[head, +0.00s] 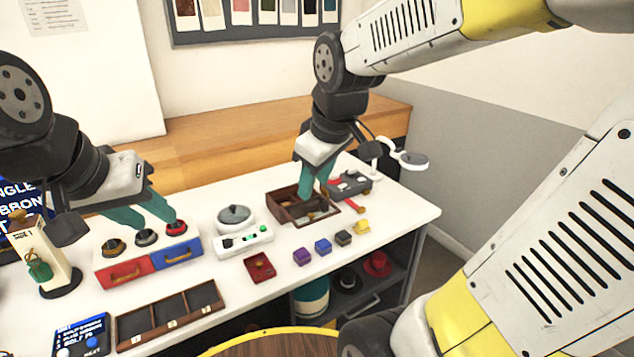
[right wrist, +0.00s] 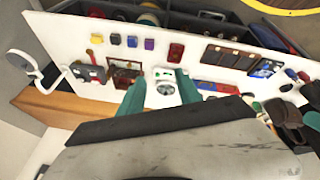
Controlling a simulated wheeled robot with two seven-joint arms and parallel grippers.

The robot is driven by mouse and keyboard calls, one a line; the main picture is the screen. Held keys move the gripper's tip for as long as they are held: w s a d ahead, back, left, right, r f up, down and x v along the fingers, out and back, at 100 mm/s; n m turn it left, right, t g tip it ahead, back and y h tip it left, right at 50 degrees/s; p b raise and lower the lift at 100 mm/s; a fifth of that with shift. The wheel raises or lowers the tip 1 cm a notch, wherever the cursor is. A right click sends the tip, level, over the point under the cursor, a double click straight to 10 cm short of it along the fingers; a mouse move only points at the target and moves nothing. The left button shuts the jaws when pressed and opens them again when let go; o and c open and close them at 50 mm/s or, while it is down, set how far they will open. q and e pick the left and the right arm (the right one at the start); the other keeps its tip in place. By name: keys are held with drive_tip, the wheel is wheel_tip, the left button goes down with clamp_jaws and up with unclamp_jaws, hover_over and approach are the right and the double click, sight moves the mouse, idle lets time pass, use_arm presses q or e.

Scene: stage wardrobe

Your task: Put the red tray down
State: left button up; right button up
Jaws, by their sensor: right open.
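The red tray (head: 259,267) is small and shallow, with a small dark spot in it. It sits flat on the white table in front of the white scale-like device, apart from both grippers. It also shows in the right wrist view (right wrist: 176,51). My right gripper (head: 315,190) is above the brown compartment box (head: 287,200), behind and to the right of the tray. In the right wrist view its teal fingers (right wrist: 161,83) are apart with nothing between them. My left gripper (head: 158,222) is above the drawer unit, its teal fingers apart and apparently empty.
The drawer unit (head: 124,272) has red and blue drawers and several knobs on top. The white device (head: 243,243) with a round grey lid stands behind the tray. Several small coloured blocks (head: 302,257) lie right of it. A dark three-part tray (head: 168,315) lies front left.

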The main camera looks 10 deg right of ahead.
drive_tip(key=s+d+r+m+t+y, duration=0.1)
drive_tip(key=s+r+m, duration=0.1)
drive_tip(key=s+m, duration=0.5)
drive_tip(key=shift+s+t, duration=0.3)
